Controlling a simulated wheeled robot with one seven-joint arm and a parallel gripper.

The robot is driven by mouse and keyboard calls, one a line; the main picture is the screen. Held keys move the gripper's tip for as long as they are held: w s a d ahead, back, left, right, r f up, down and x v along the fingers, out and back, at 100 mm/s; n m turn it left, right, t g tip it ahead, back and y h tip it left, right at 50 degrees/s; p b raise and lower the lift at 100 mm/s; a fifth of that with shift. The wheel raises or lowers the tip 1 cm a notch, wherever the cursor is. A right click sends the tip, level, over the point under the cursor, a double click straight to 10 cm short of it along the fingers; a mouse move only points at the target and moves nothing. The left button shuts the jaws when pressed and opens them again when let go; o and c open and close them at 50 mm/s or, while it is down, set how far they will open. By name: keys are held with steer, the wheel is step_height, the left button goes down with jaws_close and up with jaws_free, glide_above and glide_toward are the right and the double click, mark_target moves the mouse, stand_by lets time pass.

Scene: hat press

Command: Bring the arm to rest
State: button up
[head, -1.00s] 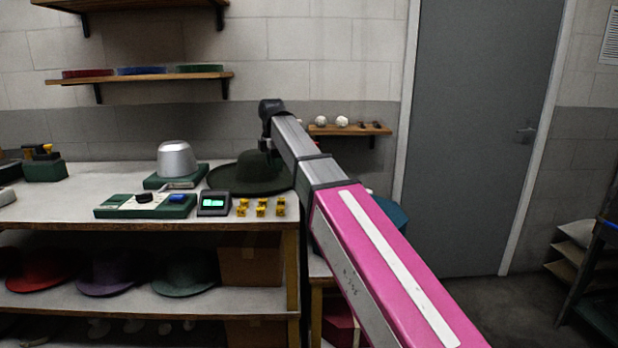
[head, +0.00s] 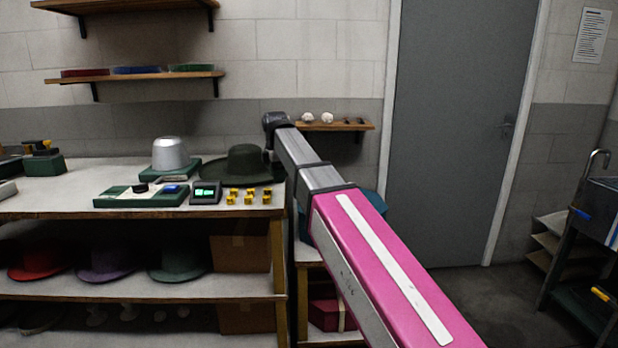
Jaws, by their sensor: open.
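My arm reaches forward from the lower right, a pink link first and then a grey link. My gripper (head: 270,152) hangs at the far end, above the right end of the workbench (head: 60,214). It is small and partly hidden behind the arm's dark wrist. I see nothing held in it. A dark green hat (head: 243,162) sits on the bench just left of the gripper. The gripper overlaps the hat's right side in the picture; I cannot tell whether they touch.
On the bench stand a silver hat block (head: 169,155), a green control panel (head: 141,195), a small display (head: 205,192) and several yellow pieces (head: 252,197). A wall shelf (head: 340,127) is behind the wrist. A grey door (head: 450,130) and a dark sink stand (head: 595,215) are right.

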steer(key=s+d+f+m, duration=0.3)
steer(key=d+f+m, duration=0.2)
steer(key=d+f, duration=0.45)
steer(key=s+d+f+m, duration=0.2)
steer(key=d+f+m, duration=0.45)
steer(key=f, duration=0.65)
steer(key=s+d+f+m, duration=1)
steer(key=s+d+f, duration=0.3)
steer(key=f, duration=0.3)
steer(key=shift+d+f, duration=0.3)
steer(key=shift+f, duration=0.05)
